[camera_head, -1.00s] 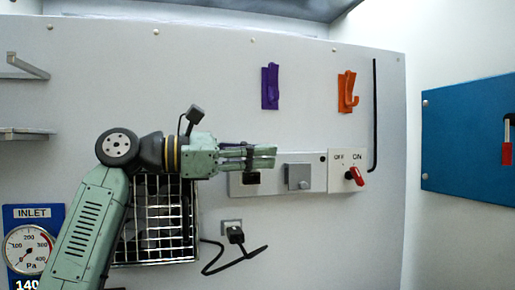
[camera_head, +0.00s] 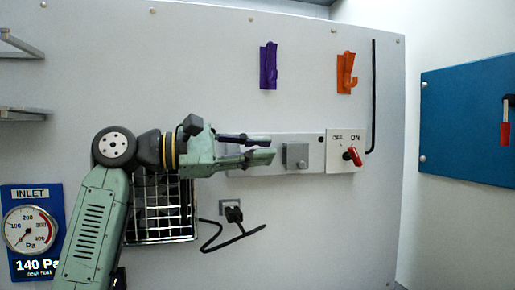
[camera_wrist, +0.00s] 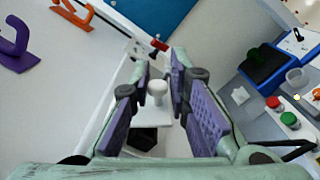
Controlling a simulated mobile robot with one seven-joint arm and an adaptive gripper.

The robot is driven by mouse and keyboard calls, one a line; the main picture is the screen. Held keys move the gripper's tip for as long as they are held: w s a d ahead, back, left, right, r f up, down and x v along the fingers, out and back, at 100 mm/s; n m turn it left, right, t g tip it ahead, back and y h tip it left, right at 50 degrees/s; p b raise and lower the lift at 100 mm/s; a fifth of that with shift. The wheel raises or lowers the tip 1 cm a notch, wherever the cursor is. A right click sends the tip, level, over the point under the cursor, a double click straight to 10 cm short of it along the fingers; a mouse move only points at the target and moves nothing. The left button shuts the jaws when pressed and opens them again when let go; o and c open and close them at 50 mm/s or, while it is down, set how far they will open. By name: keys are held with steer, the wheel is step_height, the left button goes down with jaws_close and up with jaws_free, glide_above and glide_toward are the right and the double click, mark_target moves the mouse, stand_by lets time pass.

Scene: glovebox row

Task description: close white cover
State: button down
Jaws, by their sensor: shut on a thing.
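The white cover (camera_wrist: 161,117) is a small pale plate with a round knob (camera_wrist: 157,88), seen in the wrist view beyond a dark square opening (camera_wrist: 142,139). In the head view the cover shows as a grey square (camera_head: 296,155) on the wall strip, left of the red switch. My gripper (camera_head: 271,149) reaches in from the left, its fingertips near the cover. In the wrist view the knob sits between the purple-padded fingers of my gripper (camera_wrist: 160,72), and they are shut on it. The exact contact is hard to see. In the head view my fingers hide the opening.
The red OFF/ON switch (camera_head: 352,156) stands just right of the cover. Purple (camera_head: 268,66) and orange (camera_head: 346,73) hooks are above. A blue panel (camera_head: 467,122) stands at far right.

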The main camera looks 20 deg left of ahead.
steer(key=shift+w+a+r, duration=0.1)
steer(key=shift+a+r, duration=0.05)
steer(key=c, duration=1.6)
jaws_free()
steer(key=shift+c, duration=0.2)
steer(key=v, duration=1.2)
steer(key=shift+o, duration=0.2)
